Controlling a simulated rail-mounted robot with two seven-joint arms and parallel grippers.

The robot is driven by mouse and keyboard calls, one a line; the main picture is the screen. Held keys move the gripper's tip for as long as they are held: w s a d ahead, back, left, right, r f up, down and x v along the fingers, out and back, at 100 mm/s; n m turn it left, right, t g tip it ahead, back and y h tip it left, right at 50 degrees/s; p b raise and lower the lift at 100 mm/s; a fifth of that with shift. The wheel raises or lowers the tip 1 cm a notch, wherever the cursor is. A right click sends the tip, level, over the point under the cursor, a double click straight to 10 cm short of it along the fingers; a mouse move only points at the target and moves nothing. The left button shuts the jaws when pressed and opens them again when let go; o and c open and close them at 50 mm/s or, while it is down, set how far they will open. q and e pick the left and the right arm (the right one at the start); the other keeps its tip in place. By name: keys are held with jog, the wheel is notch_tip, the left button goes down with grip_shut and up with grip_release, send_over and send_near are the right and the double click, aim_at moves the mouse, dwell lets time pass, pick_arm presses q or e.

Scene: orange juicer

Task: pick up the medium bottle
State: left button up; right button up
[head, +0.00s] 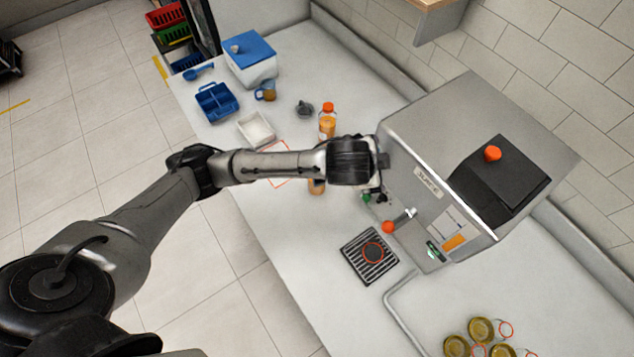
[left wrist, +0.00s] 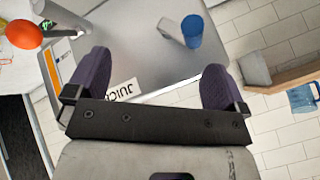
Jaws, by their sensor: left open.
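An orange bottle with an orange cap (head: 327,125) stands on the counter behind my left forearm. A second orange bottle (head: 317,186) is mostly hidden under the arm, with only its lower part showing. I cannot tell which of the two is the medium one. My left gripper (head: 381,161) is at the juicer's front side, to the right of both bottles and apart from them. In the left wrist view the left gripper (left wrist: 155,80) has its two purple-grey fingers wide apart, with no bottle between them. My right gripper is not seen.
The large grey juicer (head: 415,125) stands close beside my left gripper. A drip grate (head: 352,262) lies below its orange-knobbed tap (head: 389,227). A white tray (head: 245,131), blue caddy (head: 215,101) and mug (head: 266,94) stand farther back. Glasses (head: 482,331) stand at the front.

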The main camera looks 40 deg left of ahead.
pick_arm(q)
jog(key=w+a+r+t+y+b, duration=0.1)
jog(key=w+a+r+y+b, duration=0.15)
jog(key=w+a+r, duration=0.35)
jog(key=a+f+n+g, duration=0.3)
jog(key=f+n, duration=0.3)
jog(key=f, duration=0.2)
jog(key=s+a+f+n+g+h+b, duration=0.1)
jog(key=a+f+n+g, duration=0.2)
jog(key=a+f+n, duration=0.3)
jog(key=s+a+f+n+g, duration=0.1)
jog(key=a+f+n+g, duration=0.2)
jog(key=f+n, duration=0.4)
jog(key=shift+s+a+f+h+b, duration=0.1)
jog(key=shift+a+f, duration=0.15)
jog(key=shift+f, duration=0.35)
jog(key=shift+s+a+f+h+b, duration=0.1)
jog(key=shift+a+f+h, duration=0.1)
jog(key=shift+f, duration=0.4)
jog(key=shift+s+a+f+h+b, duration=0.1)
jog(key=shift+a+f, duration=0.15)
jog(key=shift+f, duration=0.35)
notch_tip(320, 180, down, 7)
jog(key=shift+r, duration=0.2)
jog(key=shift+c, duration=0.5)
jog(key=c, duration=1.3)
jog(key=shift+c, duration=0.8)
